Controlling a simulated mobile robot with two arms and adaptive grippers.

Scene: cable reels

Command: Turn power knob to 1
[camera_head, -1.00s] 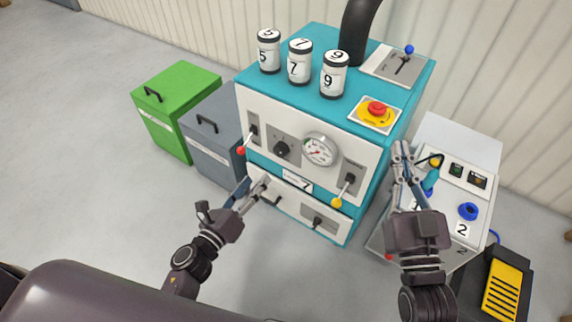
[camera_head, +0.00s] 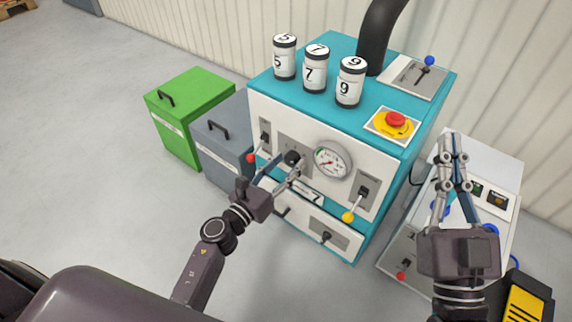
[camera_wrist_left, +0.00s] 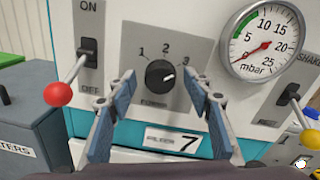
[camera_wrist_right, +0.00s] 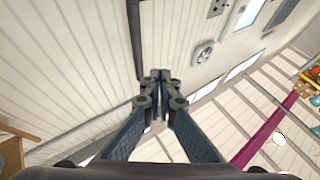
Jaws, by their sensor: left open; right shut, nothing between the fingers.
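The power knob (camera_wrist_left: 160,75) is a round black dial on a grey plate on the machine's white front, marked 1, 2 and 3. Its white mark points up and right, toward the 3 side. The knob also shows in the head view (camera_head: 292,157), partly behind my left gripper (camera_head: 285,168). My left gripper is open. In the left wrist view its two blue-padded fingers (camera_wrist_left: 159,82) lie to the left and right of the knob; I cannot tell whether they touch it. My right gripper (camera_head: 453,140) is shut and empty, raised in front of the grey-white box at the right.
A red-tipped ON/OFF lever (camera_wrist_left: 58,93) is left of the knob; a yellow-tipped lever (camera_head: 348,216) and pressure gauge (camera_head: 332,160) are right. Numbered canisters (camera_head: 316,70) and a red emergency button (camera_head: 395,120) are on top. Green (camera_head: 190,100) and grey bins stand left.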

